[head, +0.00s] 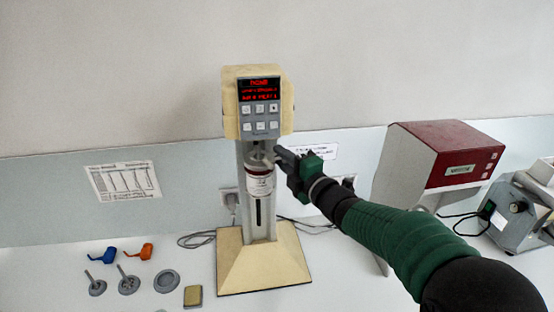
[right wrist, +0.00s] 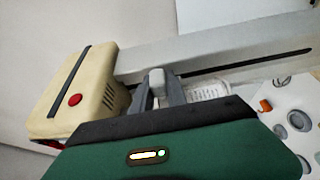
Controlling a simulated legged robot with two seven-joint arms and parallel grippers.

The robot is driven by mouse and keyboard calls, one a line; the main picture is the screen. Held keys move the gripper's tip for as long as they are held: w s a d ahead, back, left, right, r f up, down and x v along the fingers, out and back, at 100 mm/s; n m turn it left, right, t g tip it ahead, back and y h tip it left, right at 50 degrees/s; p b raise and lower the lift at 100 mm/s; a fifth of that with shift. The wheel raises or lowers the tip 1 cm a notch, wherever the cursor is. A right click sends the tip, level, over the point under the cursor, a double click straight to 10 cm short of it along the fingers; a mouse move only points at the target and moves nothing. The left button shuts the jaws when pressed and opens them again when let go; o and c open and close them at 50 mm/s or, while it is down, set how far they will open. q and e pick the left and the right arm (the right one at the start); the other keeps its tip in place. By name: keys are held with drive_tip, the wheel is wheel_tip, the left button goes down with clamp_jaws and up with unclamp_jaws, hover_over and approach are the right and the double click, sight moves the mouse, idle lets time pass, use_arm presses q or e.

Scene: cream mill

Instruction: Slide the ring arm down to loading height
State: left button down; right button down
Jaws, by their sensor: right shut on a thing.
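The cream mill (head: 262,262) stands upright on the bench. It has a sloped cream base, a grey column and a cream head (head: 283,100) with a lit red display. The ring arm is at the upper column, just below the head; my gripper largely hides it. A pale grey block of it (right wrist: 156,78) shows between my fingers in the right wrist view. A clear cup with a red band and white label (head: 260,182) sits in front of the column. My right gripper (head: 278,158) is shut on the ring arm. My left gripper is out of view.
Orange (head: 139,252) and blue (head: 103,256) small parts, grey discs (head: 166,281) and a tan block (head: 193,296) lie left of the base. Cables run behind the mill.

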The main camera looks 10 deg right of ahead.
drive_tip(key=c, duration=1.7)
unclamp_jaws()
drive_tip(key=shift+w+d, duration=0.1)
drive_tip(key=shift+d, duration=0.4)
drive_tip(key=shift+o, duration=1.2)
drive_tip(key=shift+d+r, duration=0.1)
drive_tip(key=shift+d, duration=0.05)
drive_tip(key=shift+o, duration=0.7)
drive_tip(key=shift+d, duration=0.2)
drive_tip(key=shift+s+d, duration=0.2)
drive_tip(key=shift+d, duration=0.05)
drive_tip(key=shift+s+a, duration=0.1)
drive_tip(key=shift+a, duration=0.05)
use_arm(q)
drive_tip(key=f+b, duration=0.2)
drive_tip(key=b, duration=0.1)
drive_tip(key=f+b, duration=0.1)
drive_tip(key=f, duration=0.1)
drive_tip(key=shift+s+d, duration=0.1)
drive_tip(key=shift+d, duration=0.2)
use_arm(e)
drive_tip(key=v, duration=1.6)
drive_tip(key=shift+s, duration=0.25)
